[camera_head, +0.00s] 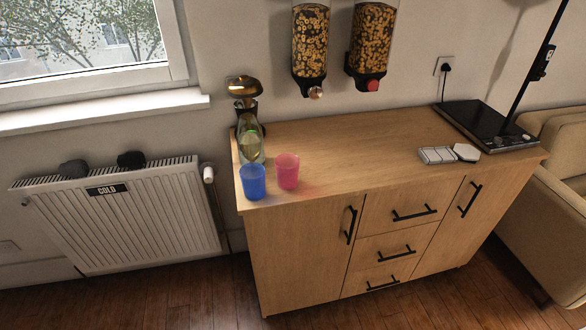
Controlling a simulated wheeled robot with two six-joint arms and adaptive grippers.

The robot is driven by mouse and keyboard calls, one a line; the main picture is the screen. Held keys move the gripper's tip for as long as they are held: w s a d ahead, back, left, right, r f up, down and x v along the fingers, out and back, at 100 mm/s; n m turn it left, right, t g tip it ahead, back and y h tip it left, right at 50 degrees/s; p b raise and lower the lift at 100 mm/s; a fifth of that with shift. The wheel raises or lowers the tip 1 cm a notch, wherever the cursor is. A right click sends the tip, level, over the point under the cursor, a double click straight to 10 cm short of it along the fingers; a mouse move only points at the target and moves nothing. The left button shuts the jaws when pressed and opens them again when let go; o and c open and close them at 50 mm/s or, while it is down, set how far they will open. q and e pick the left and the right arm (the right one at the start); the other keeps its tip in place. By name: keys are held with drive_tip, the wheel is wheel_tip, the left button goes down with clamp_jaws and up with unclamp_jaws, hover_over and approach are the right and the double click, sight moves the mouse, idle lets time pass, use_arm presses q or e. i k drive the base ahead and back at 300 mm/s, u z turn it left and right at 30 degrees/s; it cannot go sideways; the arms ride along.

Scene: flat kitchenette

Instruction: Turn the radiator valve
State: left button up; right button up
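A white ribbed radiator (130,225) hangs on the wall at the left, below the window. A black label reading "COLD" (107,190) is on its upper front. The radiator valve (208,174), with a white cylindrical head, stands at the radiator's upper right, close to the left end of the wooden cabinet. A thin pipe runs down from it towards the floor. Neither of my grippers shows in the head view.
A wooden cabinet (300,250) fills the middle, with a blue cup (252,183), a pink cup (288,172) and a bottle (250,142) near its left edge. Two dark lumps (131,159) rest on the radiator. A sofa (552,215) stands right. Floor in front is clear.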

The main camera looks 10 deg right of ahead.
sight(208, 171)
drive_tip(key=z, duration=0.4)
drive_tip(key=i, duration=1)
drive_tip(key=z, duration=0.05)
